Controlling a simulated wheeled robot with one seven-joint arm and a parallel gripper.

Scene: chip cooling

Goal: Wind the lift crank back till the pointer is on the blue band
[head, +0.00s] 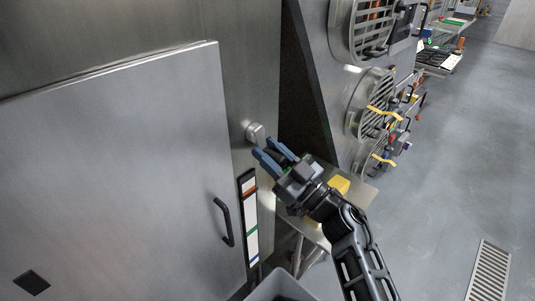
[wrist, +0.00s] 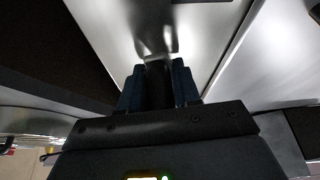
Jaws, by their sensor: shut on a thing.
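The lift crank (head: 256,133) is a small pale metal piece on the steel wall, just beyond my fingertips. My gripper (head: 265,148) has blue fingers and is shut on the crank's dark handle (wrist: 157,84), which shows between the fingers in the wrist view. The fingers hide most of the handle in the head view. An upright gauge strip (head: 251,210) stands below and left of the gripper. It is white with an orange-red band (head: 249,187) near the top, a green band (head: 252,232) lower down and a blue band (head: 253,258) near the bottom. I cannot make out the pointer clearly.
A large steel door (head: 110,170) with a black handle (head: 223,222) fills the left. A yellow block (head: 339,184) sits on a metal stand under my arm. A grey bin (head: 277,285) is at the bottom. Round grilles line the machine at right; the floor beyond is open.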

